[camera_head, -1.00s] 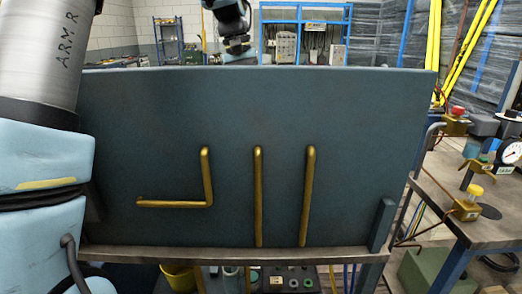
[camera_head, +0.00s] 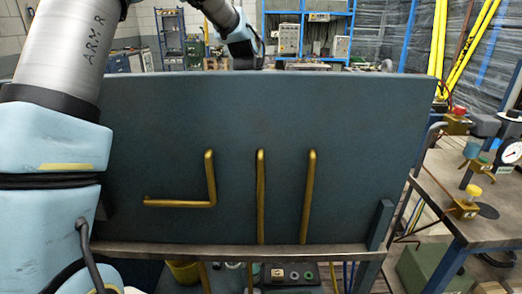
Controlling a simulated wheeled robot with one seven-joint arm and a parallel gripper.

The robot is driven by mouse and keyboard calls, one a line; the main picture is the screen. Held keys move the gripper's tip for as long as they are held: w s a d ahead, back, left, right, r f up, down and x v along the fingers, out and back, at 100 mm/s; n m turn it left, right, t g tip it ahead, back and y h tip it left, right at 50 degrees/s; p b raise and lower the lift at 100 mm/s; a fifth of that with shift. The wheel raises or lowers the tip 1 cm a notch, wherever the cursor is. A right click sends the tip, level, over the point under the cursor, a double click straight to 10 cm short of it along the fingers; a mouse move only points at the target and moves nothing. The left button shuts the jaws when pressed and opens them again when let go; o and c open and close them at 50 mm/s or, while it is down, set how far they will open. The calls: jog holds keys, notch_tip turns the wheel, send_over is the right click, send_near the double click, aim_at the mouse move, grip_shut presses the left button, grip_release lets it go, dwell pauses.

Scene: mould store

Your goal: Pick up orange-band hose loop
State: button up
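I cannot make out an orange-band hose loop in this view. A large dark board (camera_head: 235,110) fills the middle, with brass pipes (camera_head: 261,195) on its face. The arm reaches up at the left and its far end shows above the board's top edge. My gripper (camera_head: 247,62) is there, small and dark, with its tip at or behind the edge. Whether its fingers are open or shut does not show.
A metal bench (camera_head: 468,200) at the right holds a pressure gauge (camera_head: 512,152) and valves with red and yellow caps. A ledge (camera_head: 235,253) runs below the board. A yellow bucket (camera_head: 184,271) stands beneath. Blue shelving (camera_head: 308,17) is behind.

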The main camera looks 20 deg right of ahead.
grip_shut()
dwell(0.3)
dwell(0.3)
